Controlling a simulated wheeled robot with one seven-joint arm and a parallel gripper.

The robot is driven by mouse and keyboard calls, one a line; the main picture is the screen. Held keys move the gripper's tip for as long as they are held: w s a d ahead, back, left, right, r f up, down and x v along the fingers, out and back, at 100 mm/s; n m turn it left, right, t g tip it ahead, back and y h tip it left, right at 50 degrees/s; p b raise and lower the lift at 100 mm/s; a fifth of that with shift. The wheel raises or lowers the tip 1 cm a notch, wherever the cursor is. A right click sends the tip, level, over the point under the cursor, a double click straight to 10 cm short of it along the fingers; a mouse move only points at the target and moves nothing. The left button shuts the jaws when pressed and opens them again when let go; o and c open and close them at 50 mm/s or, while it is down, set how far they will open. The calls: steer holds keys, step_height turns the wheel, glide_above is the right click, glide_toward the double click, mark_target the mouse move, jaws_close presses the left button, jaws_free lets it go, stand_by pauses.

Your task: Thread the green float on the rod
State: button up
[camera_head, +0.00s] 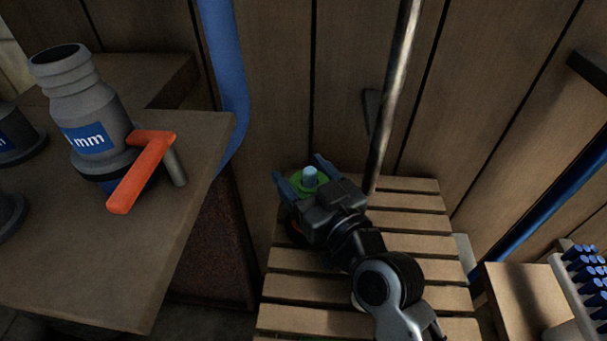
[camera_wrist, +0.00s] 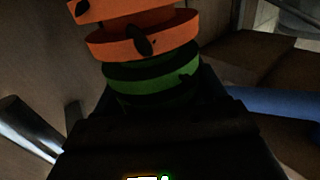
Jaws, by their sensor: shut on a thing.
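The green float (camera_head: 297,181) is a flat disc between the two fingers of my gripper (camera_head: 305,178), which is shut on it. In the head view, the orange is mostly hidden under my gripper. A shiny metal rod (camera_head: 394,95) rises steeply to the right, apart from the float; its lower end is behind my gripper.
A slatted wooden platform (camera_head: 420,246) lies under my arm. At left, a wooden bench (camera_head: 110,270) holds a grey bottle (camera_head: 85,105) and an orange-handled piece (camera_head: 140,170). A blue pipe (camera_head: 228,80) runs down the plank wall. A rack with blue pegs (camera_head: 585,275) stands at right.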

steer(key=o, duration=1.1)
steer(key=shift+b+v, duration=1.95)
steer(key=shift+v, duration=3.6)
